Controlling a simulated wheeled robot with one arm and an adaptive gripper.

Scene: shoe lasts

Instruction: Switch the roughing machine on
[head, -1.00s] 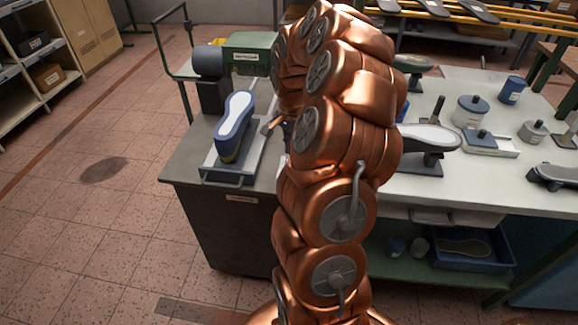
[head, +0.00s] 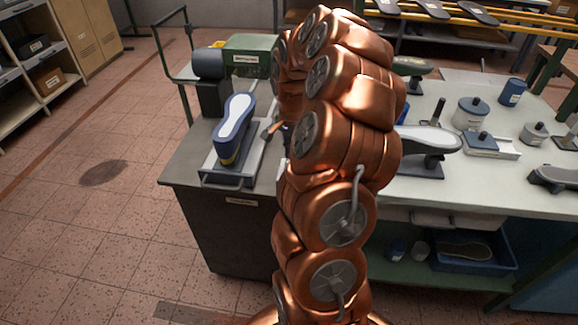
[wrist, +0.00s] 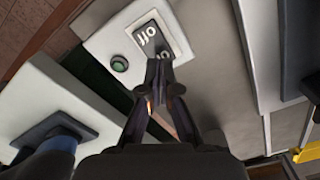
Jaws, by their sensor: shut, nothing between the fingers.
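In the wrist view, a dark rocker switch (wrist: 149,37) with white OFF and ON lettering, seen upside down, sits on a light panel (wrist: 101,42). A round green button or lamp (wrist: 119,64) is beside it. My gripper (wrist: 160,67) is shut and empty, its tips at the ON end of the switch and covering part of it. I cannot tell whether they touch it. In the head view, a machine with a grey rounded part (head: 209,63) and a green labelled box (head: 247,58) stands at the bench's back left; my arm hides the gripper and switch.
A blue-and-white shoe last (head: 235,122) lies on a metal stand (head: 222,172) at the front left of the bench. To the right of my arm, another last (head: 428,138), jars and a blue canister (head: 512,90) stand on the pale worktop (head: 470,185). The floor at left is clear.

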